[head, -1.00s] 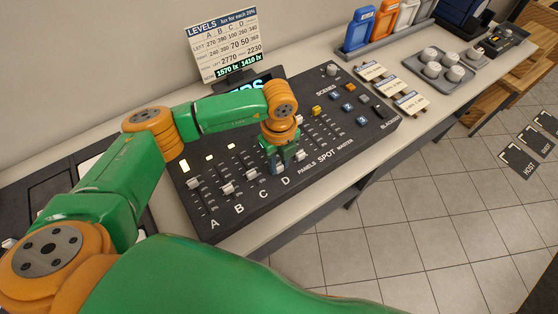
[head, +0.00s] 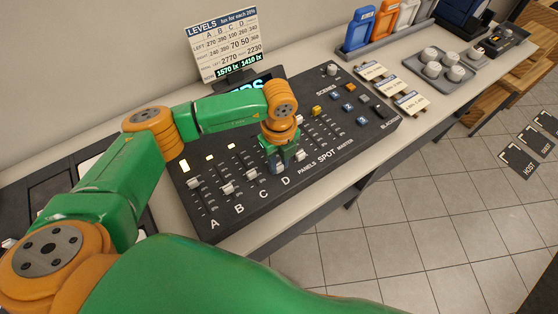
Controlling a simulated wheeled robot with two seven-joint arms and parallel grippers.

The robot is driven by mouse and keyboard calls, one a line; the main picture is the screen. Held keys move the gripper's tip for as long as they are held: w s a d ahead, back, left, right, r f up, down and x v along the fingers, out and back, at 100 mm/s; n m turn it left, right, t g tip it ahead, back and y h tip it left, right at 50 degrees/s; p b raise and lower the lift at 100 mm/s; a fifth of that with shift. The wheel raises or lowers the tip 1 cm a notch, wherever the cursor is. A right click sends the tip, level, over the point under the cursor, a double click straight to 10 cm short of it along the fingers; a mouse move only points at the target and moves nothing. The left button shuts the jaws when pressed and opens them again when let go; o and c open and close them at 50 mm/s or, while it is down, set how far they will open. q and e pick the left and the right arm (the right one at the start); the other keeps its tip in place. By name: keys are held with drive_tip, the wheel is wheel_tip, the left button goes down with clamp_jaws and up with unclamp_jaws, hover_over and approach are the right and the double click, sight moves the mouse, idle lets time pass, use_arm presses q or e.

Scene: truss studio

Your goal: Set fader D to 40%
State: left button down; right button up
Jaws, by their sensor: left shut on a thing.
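The dark lighting console (head: 205,222) stands on the bench, with fader columns labelled A, B, C and D along its front left. My left gripper (head: 279,164) points down over column D and is shut on the fader D cap (head: 279,169), which is mostly hidden by the fingers. The cap is near the front end of its slot; its exact percentage cannot be read. The caps of fader A (head: 194,184), fader B (head: 227,188) and fader C (head: 251,174) stand free to the left. My right gripper is not in view.
A levels sign (head: 222,42) stands behind the console, above a partly hidden lit screen. The panels, spot and master faders lie close to the right of my gripper. Label cards (head: 390,88), a grey tray with knobs (head: 440,82) and coloured holders (head: 360,28) are farther right.

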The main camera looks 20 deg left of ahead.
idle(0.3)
use_arm(q)
drive_tip(key=shift+w+a+f+b, duration=0.1)
drive_tip(key=shift+w+a+b, duration=0.1)
drive_tip(key=shift+b, duration=0.1)
drive_tip(key=shift+w+a+b, duration=0.7)
drive_tip(key=shift+a+b, duration=0.05)
drive_tip(key=shift+a, duration=0.15)
drive_tip(key=shift+w+a, duration=0.1)
drive_tip(key=shift+a, duration=0.1)
drive_tip(key=c, duration=0.6)
unclamp_jaws()
drive_tip(key=shift+c, duration=0.2)
drive_tip(key=shift+d, duration=0.1)
drive_tip(key=shift+r, duration=0.25)
